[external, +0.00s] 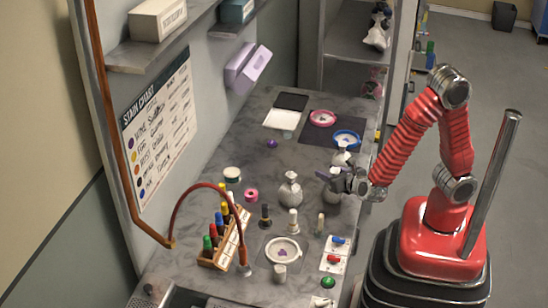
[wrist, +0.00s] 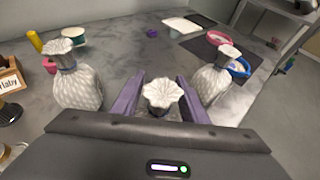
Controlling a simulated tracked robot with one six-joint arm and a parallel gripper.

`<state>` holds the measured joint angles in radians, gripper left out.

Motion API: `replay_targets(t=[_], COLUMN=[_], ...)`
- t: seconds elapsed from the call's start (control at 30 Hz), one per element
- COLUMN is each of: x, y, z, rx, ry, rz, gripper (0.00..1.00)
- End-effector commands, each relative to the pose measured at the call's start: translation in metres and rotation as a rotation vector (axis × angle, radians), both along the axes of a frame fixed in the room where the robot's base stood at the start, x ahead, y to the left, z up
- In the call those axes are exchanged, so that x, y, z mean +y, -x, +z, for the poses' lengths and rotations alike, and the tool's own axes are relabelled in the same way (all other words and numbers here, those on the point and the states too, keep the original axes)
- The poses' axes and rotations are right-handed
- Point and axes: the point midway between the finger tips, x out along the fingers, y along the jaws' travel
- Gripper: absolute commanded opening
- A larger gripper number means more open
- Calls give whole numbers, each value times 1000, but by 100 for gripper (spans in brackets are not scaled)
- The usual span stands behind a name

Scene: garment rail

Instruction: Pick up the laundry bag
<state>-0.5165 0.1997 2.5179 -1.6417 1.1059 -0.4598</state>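Three pale patterned sacks with tied necks and flared tops, like laundry bags, stand on the grey counter. One bag (wrist: 162,93) rises between the two purple fingers of my gripper (wrist: 160,100); its lower body is hidden by the gripper. A second bag (wrist: 76,84) stands to the left and a third (wrist: 214,82) to the right. In the external view my gripper (external: 342,178) is at the middle bag (external: 334,190), partly covering it. The left bag (external: 290,190) and far bag (external: 341,157) stand clear. The fingers look apart, with gaps beside the neck.
A pink ring dish (external: 322,118) and a blue one (external: 347,138) lie on a dark mat behind. A wooden rack of coloured bottles (external: 225,240), a round white dish (external: 283,249) and small stamps stand nearer. A red hose (external: 205,187) arches at left.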

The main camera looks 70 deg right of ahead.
Motion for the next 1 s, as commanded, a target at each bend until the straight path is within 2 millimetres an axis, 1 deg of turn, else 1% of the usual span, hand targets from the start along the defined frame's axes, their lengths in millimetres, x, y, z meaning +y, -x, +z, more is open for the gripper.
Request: replay_targets(t=[0.53,1.0], x=[0,0], y=[0,0], z=[0,0], rx=[0,1], ry=[0,1], rz=[0,0], gripper=[40,7])
